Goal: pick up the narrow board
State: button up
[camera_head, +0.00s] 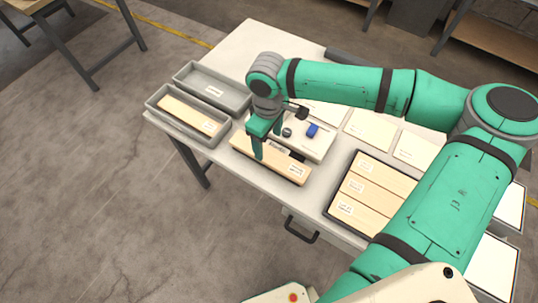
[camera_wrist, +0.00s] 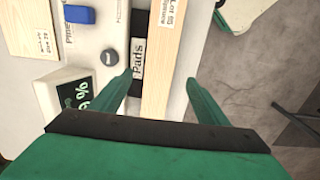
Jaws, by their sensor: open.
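A pale, narrow wooden board (camera_head: 277,170) with a white label at its right end lies along the table's front edge, in front of a white meter. In the wrist view the board (camera_wrist: 157,95) runs up the picture between my two fingers. My gripper (camera_head: 268,146) points down over the board, jaws open, one finger on each long side. In the wrist view the gripper (camera_wrist: 160,77) shows bare gaps between fingers and board. I cannot tell how far the fingertips reach down beside it. Part of the board is hidden by my finger in the head view.
The white meter (camera_wrist: 103,30) with a knob, blue button and screen stands close behind the board; a black strip labelled Pads lies between. Two grey trays (camera_head: 222,138) are at left, the nearer holding a board. A dark crate (camera_head: 330,211) of several boards is at right.

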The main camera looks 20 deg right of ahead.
aim_at(269, 155)
jog(key=shift+d+f, duration=0.15)
jog(key=shift+f, duration=3.4)
jog(key=c, duration=1.3)
jog(key=shift+r, duration=0.15)
